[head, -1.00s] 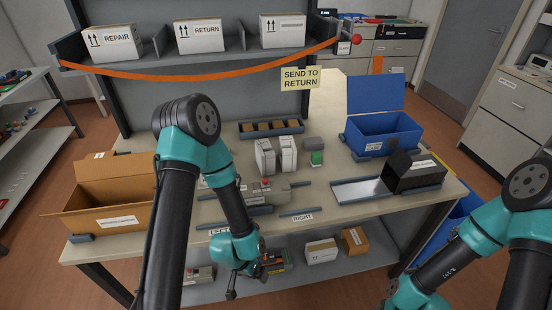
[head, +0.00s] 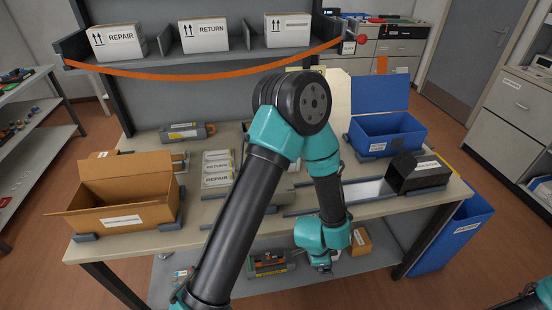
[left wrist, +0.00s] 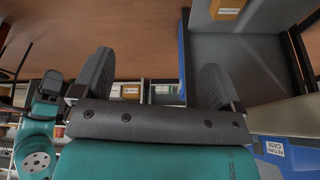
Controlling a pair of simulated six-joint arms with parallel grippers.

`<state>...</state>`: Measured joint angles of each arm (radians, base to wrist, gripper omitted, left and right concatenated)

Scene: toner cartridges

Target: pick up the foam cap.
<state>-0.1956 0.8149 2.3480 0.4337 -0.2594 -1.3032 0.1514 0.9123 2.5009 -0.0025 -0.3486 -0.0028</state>
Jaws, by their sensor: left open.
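I cannot make out the foam cap for certain in either view; my left arm hides much of the middle and back of the bench in the head view. My left gripper (head: 322,266) hangs low past the bench's front edge, over the lower shelf. In the left wrist view its two dark fingers (left wrist: 152,82) stand wide apart with nothing between them.
An open cardboard box (head: 125,200) stands at the bench's left. A blue case (head: 385,135) and a black box (head: 425,175) stand at the right. A tool tray (head: 270,263) and a small carton (head: 360,242) lie on the lower shelf. A blue bin (head: 455,235) stands beside the bench.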

